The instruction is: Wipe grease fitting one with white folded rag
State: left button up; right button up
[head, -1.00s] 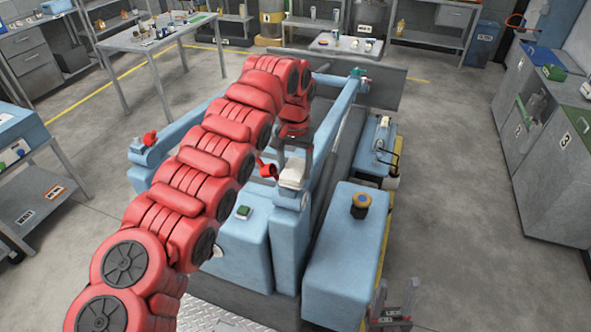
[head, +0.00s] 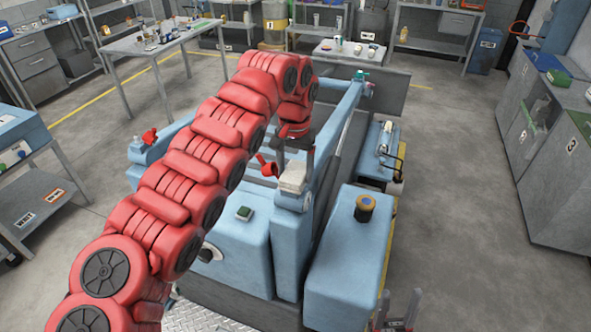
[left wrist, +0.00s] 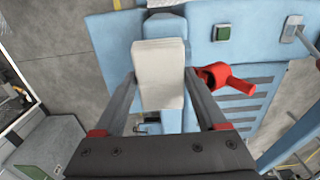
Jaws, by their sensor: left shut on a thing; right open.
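The white folded rag (head: 293,178) is at the top of a blue upright post (head: 291,224) on the blue machine. My left gripper (head: 295,167) is shut on the rag; in the left wrist view the rag (left wrist: 160,72) sits between its two fingers and over the blue post. A red cap-like part (head: 267,166) sticks out just beside the rag; it also shows in the left wrist view (left wrist: 228,78). Grease fitting one cannot be made out; the rag may cover it. My right gripper (head: 400,312) is open and empty at the bottom edge, apart from the machine.
A blue box (head: 345,252) with a yellow-topped knob (head: 365,205) stands right of the post. A green button (head: 244,213) is on the blue housing. Another red part (head: 150,136) is at the left arm of the machine. Floor is clear at right.

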pick_arm(q)
jog(key=shift+r+p, duration=0.15)
jog(key=shift+p, duration=0.55)
jog(key=shift+w+d+p, duration=0.15)
jog(key=shift+w+p, duration=0.4)
jog(key=shift+p, duration=0.15)
jog(key=shift+w+d+p, duration=0.2)
jog(key=shift+w+p, duration=0.3)
jog(key=shift+p, duration=1.35)
jog(key=shift+w, duration=0.1)
jog(key=shift+s+a+f+b, duration=0.1)
jog(key=shift+s+f+b, duration=0.25)
jog(key=shift+b, duration=1.05)
jog(key=shift+s+a+b, duration=0.1)
jog(key=shift+s+b, duration=0.25)
jog(key=shift+b, duration=0.6)
